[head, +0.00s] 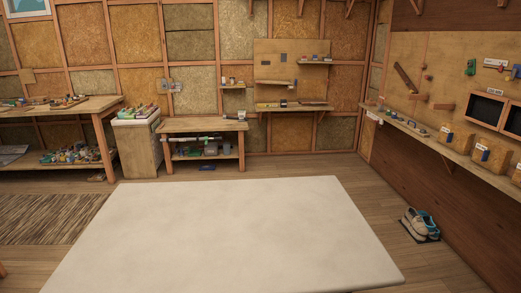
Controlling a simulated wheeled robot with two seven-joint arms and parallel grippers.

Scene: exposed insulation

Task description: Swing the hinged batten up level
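A short reddish-brown wooden batten (407,78) is on the pale board (445,60) of the right wall. It is tilted, with its upper end to the left and its lower end to the right. It looks like the hinged batten, but its hinge is too small to make out. A small wooden block (420,97) is just below its lower end, and another short piece (444,106) is to the right of that. Neither of my grippers is in view.
A narrow shelf (410,130) with small items and boxes runs along the right wall below the board. A large pale mat (220,235) covers the middle floor. Shoes (420,224) lie near the right wall. Workbenches (100,104) stand at the left and back.

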